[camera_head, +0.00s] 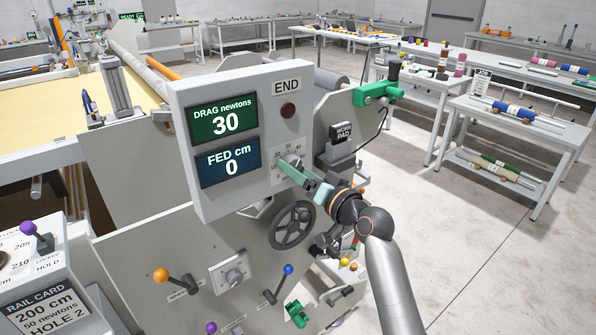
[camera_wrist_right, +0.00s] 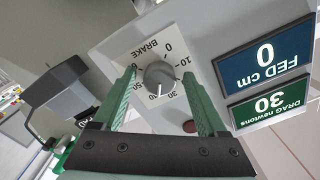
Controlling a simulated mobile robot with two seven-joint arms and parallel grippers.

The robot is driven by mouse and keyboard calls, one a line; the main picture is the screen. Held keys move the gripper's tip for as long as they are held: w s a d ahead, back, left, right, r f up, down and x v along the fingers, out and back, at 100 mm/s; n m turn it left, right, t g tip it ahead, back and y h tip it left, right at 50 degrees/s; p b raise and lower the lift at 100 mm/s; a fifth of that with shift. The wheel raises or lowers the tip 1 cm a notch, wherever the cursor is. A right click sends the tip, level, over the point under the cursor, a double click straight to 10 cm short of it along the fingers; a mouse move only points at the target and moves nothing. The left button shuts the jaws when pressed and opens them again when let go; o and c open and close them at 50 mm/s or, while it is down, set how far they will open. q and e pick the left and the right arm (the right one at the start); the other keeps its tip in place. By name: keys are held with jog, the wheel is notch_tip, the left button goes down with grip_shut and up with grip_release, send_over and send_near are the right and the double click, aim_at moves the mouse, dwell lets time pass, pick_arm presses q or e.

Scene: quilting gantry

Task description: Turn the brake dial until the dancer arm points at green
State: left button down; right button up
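The brake dial (camera_wrist_right: 160,76) is a grey round knob on a white scale plate marked BRAKE, on the front of the grey console. In the head view the dial (camera_head: 292,160) is partly covered by my right gripper (camera_head: 297,171). In the right wrist view the green fingers of this gripper (camera_wrist_right: 159,74) are spread, one each side of the dial, with gaps visible. The knob's light mark faces the scale around 30 to 40. The green screen (camera_head: 224,120) reads DRAG newtons 30. I cannot make out the dancer arm or its green mark. My left gripper is not in view.
A blue screen (camera_head: 228,163) reads FED cm 0. A rail card (camera_head: 42,309) reads 200 cm, 50 newtons, HOLE 2. Below the console are a dark handwheel (camera_head: 292,226) and levers with orange and blue knobs. A worn pad box (camera_head: 341,133) stands close right of the dial.

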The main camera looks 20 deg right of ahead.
jog(key=shift+o, duration=0.2)
jog(key=shift+s, duration=0.1)
jog(key=b+v, duration=0.1)
jog(key=v, duration=1.1)
jog(key=shift+s+b, duration=0.15)
jog(key=shift+b, duration=0.15)
jog(key=shift+r, duration=0.1)
jog(key=s+f+n+g+h, duration=0.1)
jog(key=s+f+g+h, duration=0.25)
jog(key=f, duration=1.55)
jog(key=s+a+f+n+g, duration=0.2)
jog(key=s+f, duration=0.7)
jog(key=s+a+f+n+g, duration=0.2)
jog(key=s+a+f, duration=0.1)
jog(key=s+f, duration=0.6)
jog(key=shift+s+a+f+p, duration=0.15)
jog(key=shift+s+f+p, duration=0.2)
jog(key=shift+f, duration=0.1)
